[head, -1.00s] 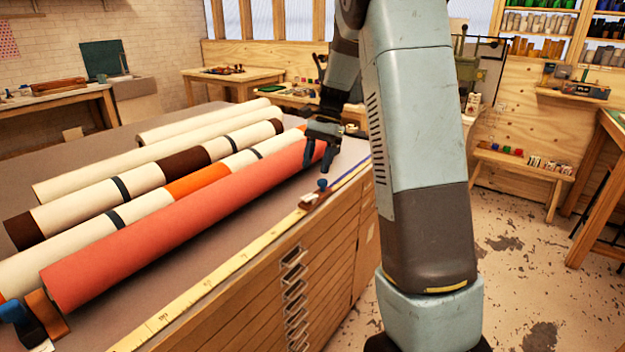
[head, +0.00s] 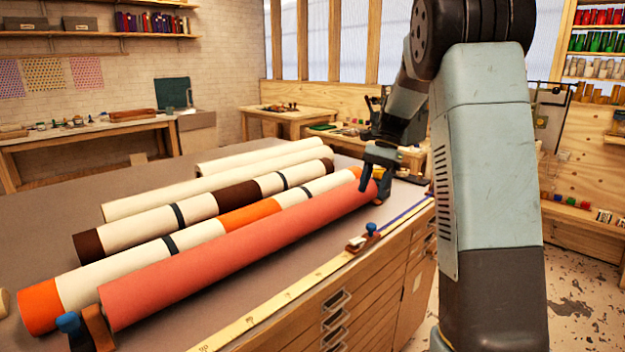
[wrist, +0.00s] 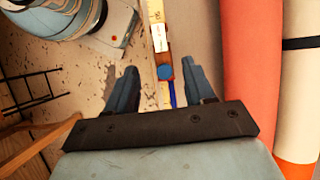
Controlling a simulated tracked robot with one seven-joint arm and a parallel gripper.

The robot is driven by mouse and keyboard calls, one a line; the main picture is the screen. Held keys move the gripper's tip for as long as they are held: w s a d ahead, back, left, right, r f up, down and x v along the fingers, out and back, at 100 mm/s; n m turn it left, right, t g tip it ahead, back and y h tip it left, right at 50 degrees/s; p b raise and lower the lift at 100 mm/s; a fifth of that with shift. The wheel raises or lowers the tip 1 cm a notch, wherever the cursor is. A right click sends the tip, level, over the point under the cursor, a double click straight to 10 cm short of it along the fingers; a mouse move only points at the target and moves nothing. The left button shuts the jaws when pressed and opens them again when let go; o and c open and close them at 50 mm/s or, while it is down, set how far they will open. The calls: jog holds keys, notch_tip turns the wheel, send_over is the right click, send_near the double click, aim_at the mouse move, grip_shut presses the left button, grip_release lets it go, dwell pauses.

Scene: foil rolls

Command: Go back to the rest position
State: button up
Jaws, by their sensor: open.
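My gripper (head: 375,180) is at the far right end of the coral-red roll (head: 240,255) in the head view, fingers pointing down. In the wrist view my gripper (wrist: 163,82) is open, with a wide gap between its two fingers and nothing held. The red roll (wrist: 250,70) lies to the right of the fingers there, outside the jaws. A blue-knobbed brown stop (wrist: 165,72) shows below, between the fingers. It also shows in the head view (head: 358,243), on the table's front edge.
Several other cream, orange and brown rolls (head: 135,231) lie behind the red one on the grey tabletop (head: 60,215). A yellow ruler (head: 285,298) runs along the front edge above the drawers. Another blue-knobbed stop (head: 97,327) stands at the red roll's near end. Side benches (head: 85,140) stand behind.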

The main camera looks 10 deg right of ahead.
jog(key=s+a+r+n+t+h, duration=0.2)
jog(key=s+r+n+t, duration=0.1)
jog(key=s, duration=1.3)
jog(key=s+a+r+n+t+h, duration=0.2)
jog(key=s+n+t, duration=0.3)
jog(key=s, duration=1.1)
jog(key=r+n, duration=0.1)
jog(key=n, duration=0.1)
jog(key=shift+a+n+t, duration=0.3)
jog(key=shift+n, duration=0.1)
